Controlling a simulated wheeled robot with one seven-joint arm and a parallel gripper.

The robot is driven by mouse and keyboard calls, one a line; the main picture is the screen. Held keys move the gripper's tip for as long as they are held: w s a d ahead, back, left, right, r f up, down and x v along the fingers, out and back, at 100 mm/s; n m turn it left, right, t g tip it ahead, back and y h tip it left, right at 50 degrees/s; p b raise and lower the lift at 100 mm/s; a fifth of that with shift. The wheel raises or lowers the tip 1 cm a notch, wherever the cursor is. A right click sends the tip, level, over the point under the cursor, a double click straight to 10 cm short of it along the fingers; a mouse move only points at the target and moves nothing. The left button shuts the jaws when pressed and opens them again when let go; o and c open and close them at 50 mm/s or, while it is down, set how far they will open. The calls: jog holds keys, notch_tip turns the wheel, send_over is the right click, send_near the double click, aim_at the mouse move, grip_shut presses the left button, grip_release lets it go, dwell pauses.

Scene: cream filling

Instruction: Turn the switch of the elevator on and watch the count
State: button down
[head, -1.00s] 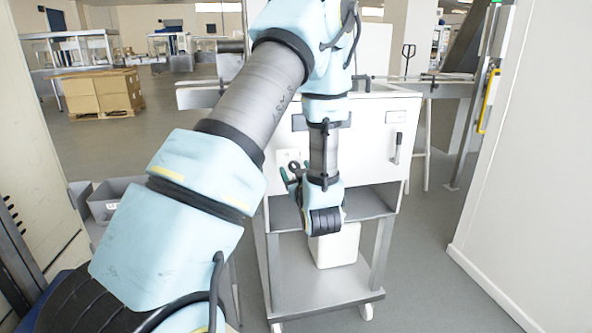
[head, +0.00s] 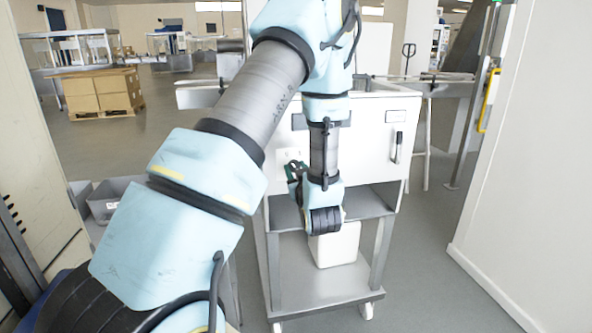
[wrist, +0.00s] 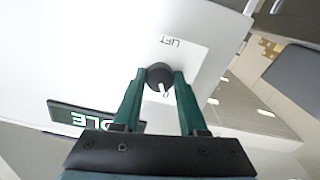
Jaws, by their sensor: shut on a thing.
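The switch is a round dark knob (wrist: 158,73) with a white pointer mark, on a white panel (wrist: 120,45) beside the word LIFT. My gripper (wrist: 160,78) has its two green fingers closed on either side of the knob, holding it. A black display (wrist: 60,110) on the same panel shows bright letters that seem to read DLE; the gripper hides part of it, and I see no count number. In the head view my gripper (head: 295,172) is at the front of the white machine (head: 375,125), and the knob cannot be made out there.
The machine stands on a wheeled metal cart with a lower shelf (head: 320,285) and a white container (head: 336,245). A grey bin (head: 108,200) is on the floor at left, with stacked cartons (head: 103,92) farther back. A pale wall (head: 530,170) closes the right side.

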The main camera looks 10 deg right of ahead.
jog(key=shift+m, duration=0.3)
jog(key=m, duration=0.5)
jog(key=shift+m, duration=0.3)
jog(key=m+p, duration=0.2)
jog(key=m, duration=0.3)
jog(key=shift+m, duration=0.3)
jog(key=shift+c, duration=2.2)
grip_release()
